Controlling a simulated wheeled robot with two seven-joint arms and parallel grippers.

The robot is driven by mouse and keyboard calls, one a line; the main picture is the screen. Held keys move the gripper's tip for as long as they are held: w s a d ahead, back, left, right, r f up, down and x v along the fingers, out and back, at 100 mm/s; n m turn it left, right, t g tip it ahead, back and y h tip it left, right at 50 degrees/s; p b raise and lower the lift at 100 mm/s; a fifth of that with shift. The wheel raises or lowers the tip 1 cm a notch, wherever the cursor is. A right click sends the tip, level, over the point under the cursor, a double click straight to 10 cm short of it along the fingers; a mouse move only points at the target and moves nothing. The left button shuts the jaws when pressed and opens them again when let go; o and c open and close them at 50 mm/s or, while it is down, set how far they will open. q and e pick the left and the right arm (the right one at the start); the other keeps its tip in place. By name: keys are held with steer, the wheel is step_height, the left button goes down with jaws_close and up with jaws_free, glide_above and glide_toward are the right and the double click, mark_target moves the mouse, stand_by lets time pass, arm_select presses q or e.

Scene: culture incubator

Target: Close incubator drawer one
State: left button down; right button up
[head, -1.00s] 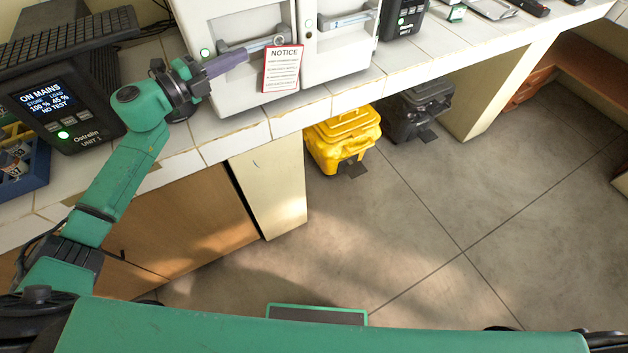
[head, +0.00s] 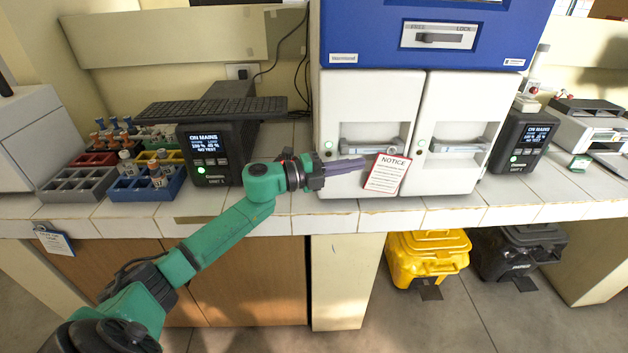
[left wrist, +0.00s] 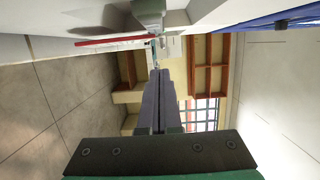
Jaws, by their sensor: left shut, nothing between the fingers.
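The incubator (head: 370,105) is a white unit with a blue upper section, standing on the tiled bench. Its two white lower fronts, a left one (head: 336,118) and a right one (head: 470,110), each have a grey handle and look flush with the body. A notice card (head: 387,174) hangs at the lower middle. My left gripper (head: 362,164) is shut and empty, its purple fingers pointing right in front of the left front, below its handle. In the left wrist view the fingers (left wrist: 157,85) lie together, alongside the white front. Which part is drawer one I cannot tell. My right gripper is not in view.
A black power unit (head: 215,152) and racks of vials (head: 150,185) stand left of the incubator. Another power unit (head: 525,140) stands to its right. Yellow (head: 428,258) and dark (head: 515,252) bins sit below the bench. Floor in front is clear.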

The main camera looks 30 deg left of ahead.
arm_select(q)
steer(key=b+v, duration=0.3)
steer(key=v, duration=0.7)
steer(key=s+a+f+n+t+y, duration=0.1)
steer(key=a+f+n+y, duration=0.1)
steer(key=f+n+y, duration=0.7)
steer(key=a+f+n+y, duration=0.2)
steer(key=f+n+y, duration=0.4)
steer(key=n, duration=0.5)
steer(key=s+d+f+n+g+h, duration=0.1)
steer(key=s+d+f+n+g, duration=0.1)
steer(key=s+d+f+g, duration=0.45)
steer(key=s+d+f+n+g+h, duration=0.2)
steer(key=s+f+n+g, duration=0.15)
steer(key=s+f, duration=0.7)
steer(key=s+f+g, duration=0.2)
steer(key=s+f, duration=0.2)
steer(key=f, duration=1.4)
steer(key=s+a+f+m+g+p, duration=0.1)
steer(key=s+a+f, duration=0.2)
steer(key=s+f, duration=1.1)
steer(key=s, duration=0.3)
steer(key=shift+s+a+f+y, duration=0.15)
steer(key=shift+s+f+y, duration=0.1)
steer(key=shift+f+y, duration=0.1)
